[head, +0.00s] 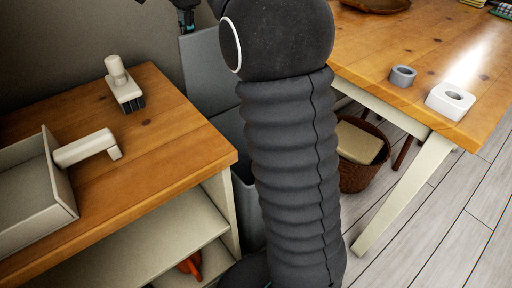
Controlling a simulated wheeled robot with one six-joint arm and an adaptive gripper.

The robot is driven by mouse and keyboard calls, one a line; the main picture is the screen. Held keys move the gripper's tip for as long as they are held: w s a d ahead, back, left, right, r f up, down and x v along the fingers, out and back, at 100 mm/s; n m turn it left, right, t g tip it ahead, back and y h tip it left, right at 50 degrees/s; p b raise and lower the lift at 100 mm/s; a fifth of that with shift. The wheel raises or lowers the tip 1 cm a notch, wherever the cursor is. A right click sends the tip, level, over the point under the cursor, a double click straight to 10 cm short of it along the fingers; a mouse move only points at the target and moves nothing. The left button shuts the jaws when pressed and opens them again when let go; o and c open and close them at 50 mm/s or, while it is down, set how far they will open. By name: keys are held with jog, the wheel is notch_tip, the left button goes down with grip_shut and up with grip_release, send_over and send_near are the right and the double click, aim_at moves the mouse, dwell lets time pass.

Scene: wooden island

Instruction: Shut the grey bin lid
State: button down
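The grey bin (246,205) stands on the floor in the gap between the wooden island and the table, mostly hidden behind my arm. Its grey lid (207,72) looks raised, standing up towards the wall behind. My arm covers the right part of the lid and much of the bin, so the opening is hard to see. A dark part of my gripper (185,12) shows at the top edge, above the lid and apart from it in the picture. Its fingers are cut off or too small to read.
A brush (124,88) and a dustpan (32,190) lie on the wooden island (170,150) at left. The table (365,55) at right holds a grey ring (402,76) and a white block (450,101). A brown basket (359,176) stands under it. Floor shows at lower right.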

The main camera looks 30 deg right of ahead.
aim_at(199, 48)
jog(key=shift+f, duration=0.3)
jog(key=shift+f, duration=0.1)
jog(key=shift+s+d+f+b, duration=0.15)
jog(key=shift+s+b, duration=0.35)
jog(key=shift+s, duration=0.25)
jog(key=shift+s+d+f+b, duration=0.2)
jog(key=shift+s+b, duration=0.35)
jog(key=shift+s, duration=0.25)
jog(key=shift+s+d+f+b, duration=0.15)
jog(key=shift+s+b, duration=0.35)
jog(key=shift+s, duration=0.25)
jog(key=shift+s+d+f+b, duration=0.15)
jog(key=shift+s+f+b, duration=0.2)
jog(key=shift+s+b, duration=0.25)
jog(key=shift+s+d+f+b, duration=0.1)
jog(key=shift+s+f+b, duration=0.25)
jog(key=shift+s, duration=0.5)
jog(key=shift+s+d+f+b, duration=0.15)
jog(key=shift+s+f+b, duration=0.15)
jog(key=shift+s+b, duration=0.35)
jog(key=shift+s+f, duration=0.1)
jog(key=shift+s, duration=0.1)
